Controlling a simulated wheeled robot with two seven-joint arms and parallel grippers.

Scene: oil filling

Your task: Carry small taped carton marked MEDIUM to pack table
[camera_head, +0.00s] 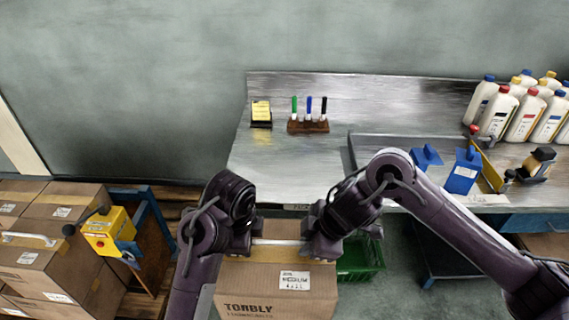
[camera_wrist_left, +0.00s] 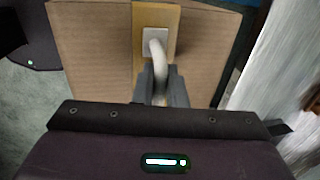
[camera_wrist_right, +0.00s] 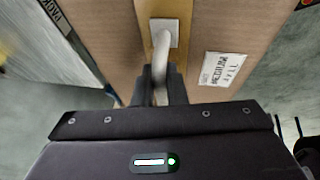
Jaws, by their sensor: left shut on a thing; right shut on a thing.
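The small taped carton (camera_head: 262,283) marked MEDIUM hangs in front of me at the lower middle of the head view. My left gripper (camera_wrist_left: 158,88) is shut on the left part of the carton's pale bar handle. My right gripper (camera_wrist_right: 160,88) is shut on the handle's right part, and the MEDIUM label shows beside it in the right wrist view. The metal pack table (camera_head: 295,165) lies just beyond the carton. The carton's underside is hidden.
The table's left half is mostly clear. A green crate (camera_head: 358,260) is below.

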